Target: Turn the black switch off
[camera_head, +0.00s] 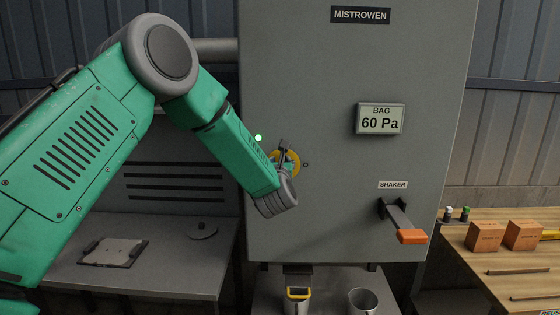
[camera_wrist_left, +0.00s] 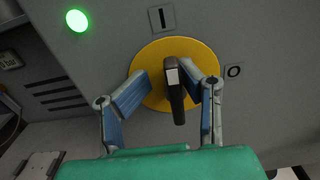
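The black switch (camera_wrist_left: 176,98) is a rotary handle on a round yellow plate (camera_wrist_left: 150,92) on the grey cabinet front. In the left wrist view the handle runs nearly upright, in line with the "I" label (camera_wrist_left: 162,18) above the plate; an "O" label (camera_wrist_left: 233,72) is at its right. In the head view the yellow plate (camera_head: 291,159) is partly hidden by my left gripper (camera_head: 283,165). My right gripper is in neither view.
A green lamp (camera_head: 258,138) glows left of the switch. A "60 Pa" display (camera_head: 380,118) and an orange-tipped shaker lever (camera_head: 411,236) are on the cabinet's right side. Metal cups (camera_head: 362,301) stand below. A wooden bench (camera_head: 500,262) with boxes is at right.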

